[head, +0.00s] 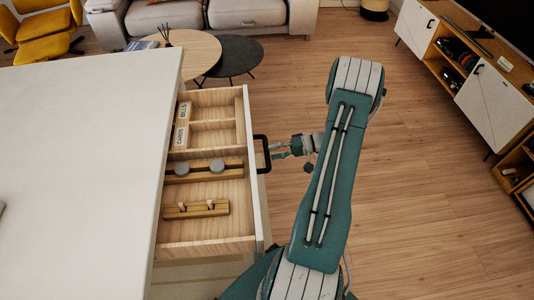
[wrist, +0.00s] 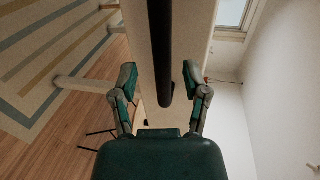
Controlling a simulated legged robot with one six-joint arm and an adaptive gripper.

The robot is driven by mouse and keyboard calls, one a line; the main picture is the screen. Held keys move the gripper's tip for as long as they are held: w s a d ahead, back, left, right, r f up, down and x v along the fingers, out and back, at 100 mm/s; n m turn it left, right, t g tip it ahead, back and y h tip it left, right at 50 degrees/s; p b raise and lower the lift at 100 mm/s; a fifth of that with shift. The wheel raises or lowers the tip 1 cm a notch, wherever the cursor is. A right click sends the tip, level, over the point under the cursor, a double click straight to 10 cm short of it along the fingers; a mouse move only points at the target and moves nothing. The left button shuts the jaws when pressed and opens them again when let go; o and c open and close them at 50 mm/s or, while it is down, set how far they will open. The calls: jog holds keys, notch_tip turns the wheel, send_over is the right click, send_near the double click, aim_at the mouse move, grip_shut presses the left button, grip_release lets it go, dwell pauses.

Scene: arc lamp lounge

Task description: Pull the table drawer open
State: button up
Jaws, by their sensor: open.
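The table drawer (head: 214,245) stands pulled out from under the right side of the white table (head: 80,150) in the head view. Its inside shows. A black bar handle (head: 262,154) sits on the drawer's front; it also shows as a dark bar (wrist: 161,60) in the wrist view. My gripper (head: 282,150) is just right of the handle. In the wrist view my gripper (wrist: 158,85) is open, with one finger on each side of the handle and a gap to both. I cannot tell whether any part of it touches the handle.
The drawer holds labelled compartments (head: 184,112) and wooden blocks, one with grey knobs (head: 202,169) and one with pegs (head: 196,208). A round wooden table (head: 190,48), a dark round table (head: 236,56) and a sofa (head: 200,14) stand behind. Floor (head: 420,200) to the right is clear.

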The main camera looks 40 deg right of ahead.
jog(key=v, duration=0.9)
jog(key=shift+f, duration=0.1)
jog(key=w+a+r+n+g+h, duration=0.2)
jog(key=a+r+g, duration=0.2)
jog(key=a+r, duration=0.45)
jog(key=w+a+r+n+g+h, duration=0.2)
jog(key=w+a+r+g+h, duration=0.15)
jog(key=a+r, duration=0.55)
jog(key=s+a+r+n+t+h, duration=0.1)
jog(key=s+a+r+t+h, duration=0.1)
jog(key=s+a+r, duration=0.3)
jog(key=s+a+r+n+t+h, duration=0.2)
jog(key=s+a+r+h, duration=0.3)
jog(key=a, duration=0.6)
jog(key=shift+s+a, duration=0.4)
jog(key=shift+s, duration=0.5)
